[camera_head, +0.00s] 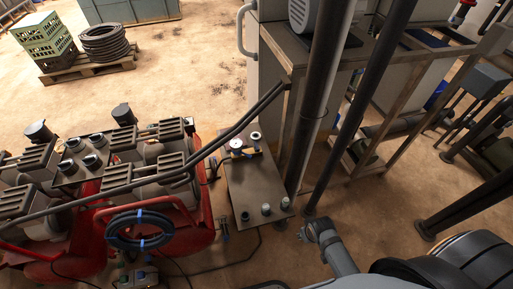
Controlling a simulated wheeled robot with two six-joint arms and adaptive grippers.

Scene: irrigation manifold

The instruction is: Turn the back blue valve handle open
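I cannot make out a blue valve handle in this view. A dark grey plate (262,185) carries small round fittings and a gauge (236,143). Several capped fittings (266,209) stand along its near edge. A jointed grey arm link of mine enters at the bottom, right of centre, and reaches up beside the dark pipes. I see no fingers on it. Neither of my grippers can be made out.
Red machines (150,195) with a coiled black hose (139,230) fill the left. Thick dark pipes (325,80) rise in the middle. A metal frame (405,100) stands right. A pallet (88,66) with hose and green crates (45,40) is far left. Open floor (200,65) lies beyond.

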